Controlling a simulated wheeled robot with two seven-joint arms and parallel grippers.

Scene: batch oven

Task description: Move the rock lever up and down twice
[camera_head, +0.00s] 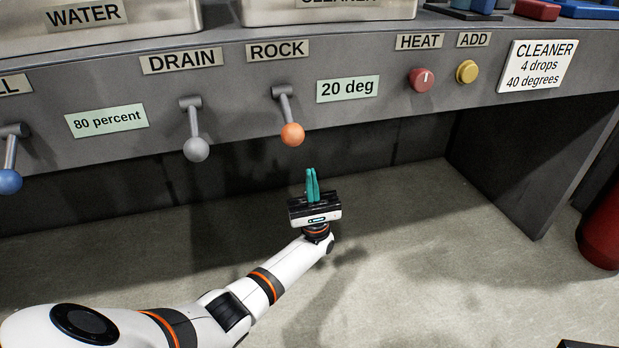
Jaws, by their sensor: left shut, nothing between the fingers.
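The rock lever (291,132) has a grey arm hanging down from its pivot and an orange ball at its lower end. It sits on the grey front panel under the ROCK label (277,50). My left gripper (311,171) has teal fingers pointing up, and they are shut with nothing between them. In the picture the fingertips are a little below and to the right of the orange ball, apart from it. My right gripper is not in view.
The drain lever (196,147) with a grey ball hangs left of the rock lever, and a blue-balled lever (9,178) is at the far left. A red HEAT knob (422,80) and yellow ADD button (467,72) are at right. Open floor lies below the panel.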

